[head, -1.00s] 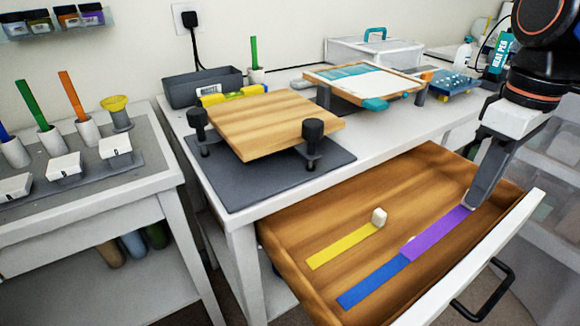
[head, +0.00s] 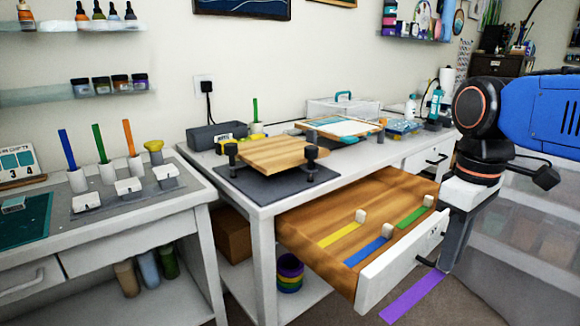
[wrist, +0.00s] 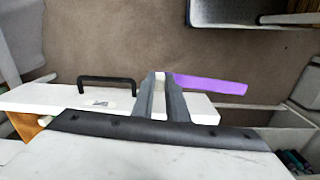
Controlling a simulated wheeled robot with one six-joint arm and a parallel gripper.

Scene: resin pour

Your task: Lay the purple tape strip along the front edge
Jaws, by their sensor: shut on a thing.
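The purple tape strip (head: 412,298) hangs outside the open drawer, in front of its white face, held at one end by my gripper (head: 440,266). In the wrist view the purple strip (wrist: 212,85) sticks out to the right from between the gripper fingers (wrist: 160,80), above the floor. The gripper is shut on the strip's end. The wooden board (head: 277,153) rests on a dark mat (head: 240,185) on the workbench, with two black clamps (head: 311,155) at its near corners. Its front edge shows no tape that I can make out.
The open drawer (head: 300,222) juts out below the bench and holds yellow (head: 338,236), blue (head: 366,252) and green (head: 411,217) strips with small white blocks. A side table (head: 110,235) with coloured sticks stands left. Floor shows in front of the drawer.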

